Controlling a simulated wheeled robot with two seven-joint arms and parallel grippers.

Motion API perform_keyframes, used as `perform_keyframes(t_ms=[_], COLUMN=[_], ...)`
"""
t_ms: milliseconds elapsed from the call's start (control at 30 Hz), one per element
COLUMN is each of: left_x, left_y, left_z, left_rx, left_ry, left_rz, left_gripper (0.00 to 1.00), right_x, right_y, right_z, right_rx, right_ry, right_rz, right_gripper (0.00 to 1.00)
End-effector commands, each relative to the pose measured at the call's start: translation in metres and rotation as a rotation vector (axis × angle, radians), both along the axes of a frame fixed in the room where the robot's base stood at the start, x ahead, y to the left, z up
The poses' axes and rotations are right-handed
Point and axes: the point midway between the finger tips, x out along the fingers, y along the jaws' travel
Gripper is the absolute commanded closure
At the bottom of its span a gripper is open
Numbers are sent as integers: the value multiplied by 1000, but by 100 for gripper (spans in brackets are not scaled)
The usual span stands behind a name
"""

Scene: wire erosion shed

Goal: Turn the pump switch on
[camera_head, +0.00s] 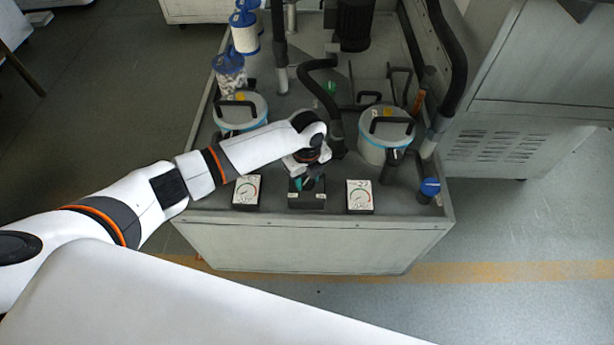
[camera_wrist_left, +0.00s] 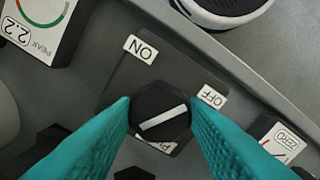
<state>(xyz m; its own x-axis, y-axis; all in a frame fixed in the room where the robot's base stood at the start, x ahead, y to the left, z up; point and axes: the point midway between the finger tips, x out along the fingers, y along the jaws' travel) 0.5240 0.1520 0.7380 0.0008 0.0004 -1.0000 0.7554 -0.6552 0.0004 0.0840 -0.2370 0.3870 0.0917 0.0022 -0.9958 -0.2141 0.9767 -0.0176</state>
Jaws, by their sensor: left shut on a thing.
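The pump switch is a black knob (camera_wrist_left: 160,115) with a white pointer line, on a dark plate with an ON label (camera_wrist_left: 140,48) and an OFF label (camera_wrist_left: 212,97). The pointer line is aligned toward OFF. My left gripper (camera_wrist_left: 160,112) has teal fingers, one on each side of the knob, and is shut on it. In the head view my left gripper (camera_head: 308,182) reaches down over the black switch box (camera_head: 306,201) at the front of the grey pump unit, partly hiding it. My right gripper is not in view.
White gauges stand left (camera_head: 246,191) and right (camera_head: 360,196) of the switch box. Two lidded filter pots, left (camera_head: 228,121) and right (camera_head: 375,150), sit behind, with black hoses and a blue-capped fitting (camera_head: 429,188) at the right. The floor in front is clear.

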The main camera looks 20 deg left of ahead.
Motion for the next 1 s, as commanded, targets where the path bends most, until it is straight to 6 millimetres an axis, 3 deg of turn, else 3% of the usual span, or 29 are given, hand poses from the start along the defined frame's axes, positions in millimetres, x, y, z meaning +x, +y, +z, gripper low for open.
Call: perform_keyframes(t_ms=[367, 1000], left_x=[0, 0], left_y=[0, -1], left_z=[3, 4], left_rx=[0, 0], left_ry=[3, 3], left_rz=[107, 677], left_gripper=[83, 83], right_x=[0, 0], right_y=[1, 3], right_z=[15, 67], right_rx=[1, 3], right_ry=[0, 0], right_rz=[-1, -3], right_gripper=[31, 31])
